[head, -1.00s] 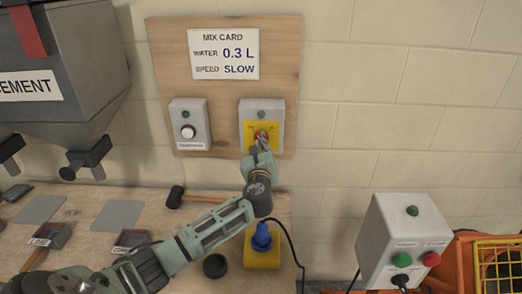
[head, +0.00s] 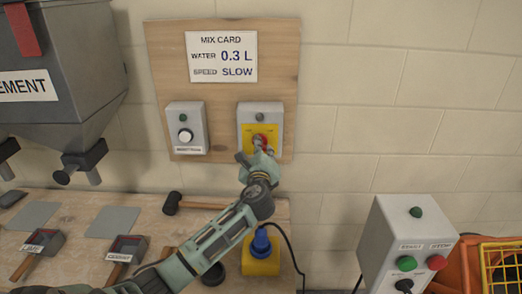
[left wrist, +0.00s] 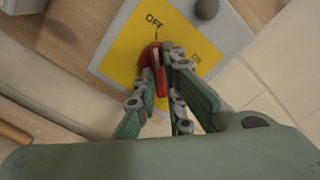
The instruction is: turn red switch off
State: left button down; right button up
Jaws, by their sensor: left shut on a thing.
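The red switch (head: 261,140) is a rotary knob on a yellow plate (head: 246,133), on a grey box fixed to the wooden board. My left gripper (head: 265,147) is at the knob, reaching up from below. In the left wrist view its fingers (left wrist: 160,78) are closed on the red switch (left wrist: 150,53) and hide part of it. The yellow plate there (left wrist: 122,45) shows the word OFF beyond the knob, and the knob's grip points roughly towards it. My right gripper is out of view.
A second grey box (head: 200,128) with a white knob (head: 185,135) is left of the switch. The bench below holds a mallet (head: 172,203), scoops and a blue-and-yellow item (head: 262,262). A control box (head: 400,250) stands at right. The wall between is clear.

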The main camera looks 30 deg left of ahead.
pick_arm(q)
jog(key=c, duration=1.8)
grip_release()
jog(key=shift+c, duration=0.2)
jog(key=shift+s, duration=0.1)
jog(key=v, duration=1.2)
